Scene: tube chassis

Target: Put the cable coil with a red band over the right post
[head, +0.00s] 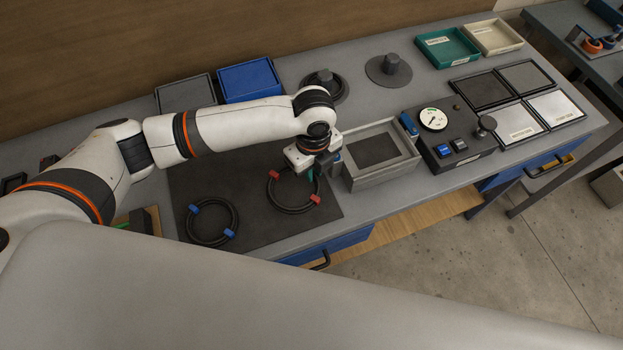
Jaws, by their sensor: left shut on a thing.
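The black cable coil with red bands (270,195) is over the dark mat; whether it still touches the mat I cannot tell. My left gripper (313,172) is shut on the coil's upper right side, with the fingertips partly hidden. The right post (391,63) stands on a round grey base at the back, with no coil around it. The left post (324,77) stands beside it, with a dark ring around its foot. My right gripper is not in view.
A coil with blue bands (191,227) lies on the mat (250,240) to the left. A grey box (380,182) and a gauge panel (465,157) stand right of the held coil. Blue (249,80) and grey (184,94) bins stand behind my left arm.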

